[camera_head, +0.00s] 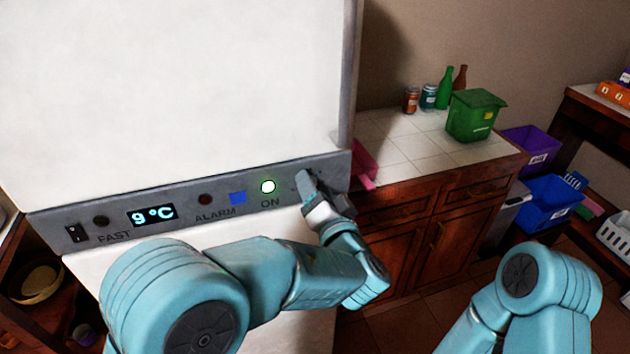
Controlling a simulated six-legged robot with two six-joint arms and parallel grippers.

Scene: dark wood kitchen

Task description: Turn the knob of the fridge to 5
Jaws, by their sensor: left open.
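The white fridge (170,90) stands ahead on the left, with a grey control panel (180,195) across it. My left gripper (306,180) is at the right end of the panel, right of the green light. It is open, and its fingers point at the panel. The knob is not clearly visible; my gripper covers that spot. I cannot tell whether the fingers touch it. My right gripper is out of view.
A tiled counter (400,150) on a wooden cabinet stands right of the fridge, holding a green bin (475,115), bottles and jars. Purple (530,148) and blue (550,203) crates are farther right. My right arm is at the lower right.

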